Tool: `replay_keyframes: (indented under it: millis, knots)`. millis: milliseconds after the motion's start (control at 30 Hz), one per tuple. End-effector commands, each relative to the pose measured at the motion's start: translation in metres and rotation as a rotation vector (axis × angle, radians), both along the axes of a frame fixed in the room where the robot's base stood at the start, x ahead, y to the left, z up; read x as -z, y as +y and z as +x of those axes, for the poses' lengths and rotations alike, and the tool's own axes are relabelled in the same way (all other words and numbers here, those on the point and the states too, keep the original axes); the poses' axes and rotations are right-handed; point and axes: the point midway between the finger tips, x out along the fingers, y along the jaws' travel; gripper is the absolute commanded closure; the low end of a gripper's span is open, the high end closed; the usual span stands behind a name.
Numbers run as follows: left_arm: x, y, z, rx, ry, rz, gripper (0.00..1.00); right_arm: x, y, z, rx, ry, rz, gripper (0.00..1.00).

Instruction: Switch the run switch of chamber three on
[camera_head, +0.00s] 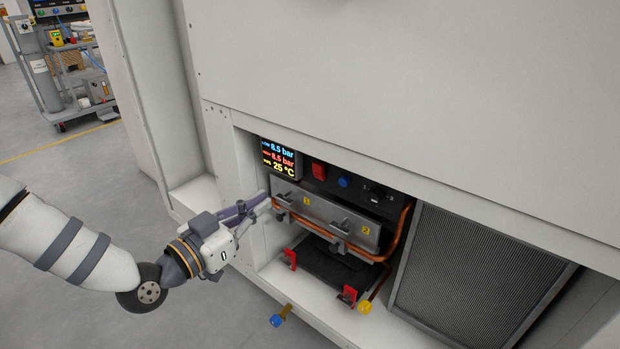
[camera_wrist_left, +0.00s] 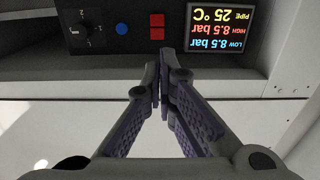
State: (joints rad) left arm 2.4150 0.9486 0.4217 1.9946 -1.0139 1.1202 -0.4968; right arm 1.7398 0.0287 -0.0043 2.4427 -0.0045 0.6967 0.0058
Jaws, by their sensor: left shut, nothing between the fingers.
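A red rocker switch (camera_head: 319,170) sits on a black panel in the recess of the large pale cabinet, between a lit display (camera_head: 279,157) and a blue button (camera_head: 343,182). The switch also shows in the upside-down left wrist view (camera_wrist_left: 157,26). I cannot tell which way it is rocked, and no chamber number is readable. My left gripper (camera_head: 264,201) is shut and empty at the left of the recess, below the display. In the wrist view its fingertips (camera_wrist_left: 161,72) point towards the switch and appear apart from it. My right gripper is not in view.
A black dial (camera_head: 375,195) is right of the blue button. Below are a metal plate (camera_head: 325,216) marked 1 and 2, copper pipes (camera_head: 400,232) and red brackets (camera_head: 348,296). A grille (camera_head: 475,275) stands at right. A cart (camera_head: 75,75) is far left.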

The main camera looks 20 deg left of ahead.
Motion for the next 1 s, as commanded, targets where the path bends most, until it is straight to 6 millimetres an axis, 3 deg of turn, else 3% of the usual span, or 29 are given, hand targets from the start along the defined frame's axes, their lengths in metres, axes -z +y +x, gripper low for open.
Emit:
replay_keyframes:
  millis: [167, 700, 1000]
  knots:
    - [0.001, -0.004, 0.009, 0.003, -0.001, 0.002, 1.0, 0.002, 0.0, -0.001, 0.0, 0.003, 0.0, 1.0]
    - [0.003, -0.041, 0.112, 0.001, 0.002, 0.001, 1.0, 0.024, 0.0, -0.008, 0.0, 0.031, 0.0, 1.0]
    - [0.0, -0.048, 0.132, 0.0, 0.001, 0.0, 1.0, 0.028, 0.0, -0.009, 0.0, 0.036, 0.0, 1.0]
